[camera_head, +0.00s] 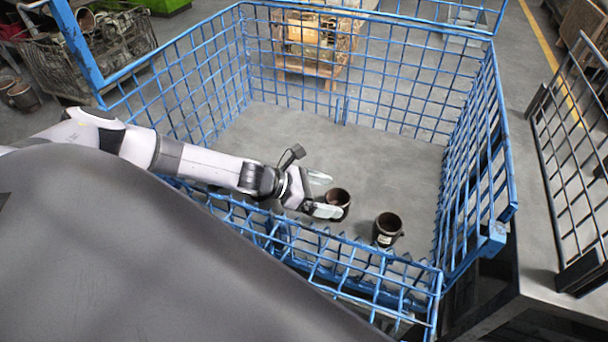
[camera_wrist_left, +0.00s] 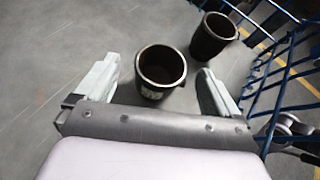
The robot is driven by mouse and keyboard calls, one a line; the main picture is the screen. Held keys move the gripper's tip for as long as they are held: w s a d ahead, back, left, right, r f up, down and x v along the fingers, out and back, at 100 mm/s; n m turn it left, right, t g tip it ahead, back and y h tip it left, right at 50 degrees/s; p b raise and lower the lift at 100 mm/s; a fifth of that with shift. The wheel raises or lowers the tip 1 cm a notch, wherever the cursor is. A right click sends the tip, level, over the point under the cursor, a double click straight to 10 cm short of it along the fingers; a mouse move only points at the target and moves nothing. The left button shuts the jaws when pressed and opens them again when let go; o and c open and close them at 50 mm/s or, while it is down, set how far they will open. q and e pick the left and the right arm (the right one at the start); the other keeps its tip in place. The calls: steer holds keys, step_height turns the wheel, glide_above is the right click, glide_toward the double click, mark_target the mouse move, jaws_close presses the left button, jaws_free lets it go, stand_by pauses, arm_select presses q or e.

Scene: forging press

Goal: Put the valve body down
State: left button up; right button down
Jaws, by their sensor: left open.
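A dark brown, cup-shaped valve body (camera_head: 340,198) stands upright on the grey floor of the blue wire crate (camera_head: 245,75). My left gripper (camera_head: 322,194) is open beside it. In the left wrist view this valve body (camera_wrist_left: 160,72) stands between the two spread fingers of my gripper (camera_wrist_left: 160,90), with a gap visible on each side. A second, similar valve body (camera_head: 388,229) stands upright to the right, near the crate's front wall. It also shows in the left wrist view (camera_wrist_left: 213,38), beyond the right finger. My right gripper is not in view.
The blue mesh walls surround the crate floor, and my left arm reaches over the left front side. The crate floor (camera_head: 330,135) behind the valve bodies is clear. A dark mesh bin (camera_head: 90,45) stands at the upper left. A dark rail (camera_head: 570,150) stands at the right.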

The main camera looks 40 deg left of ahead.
arm_select(q)
steer(key=v, duration=0.6)
steer(key=shift+s+a, duration=0.2)
steer(key=shift+a, duration=0.05)
steer(key=shift+r, duration=0.15)
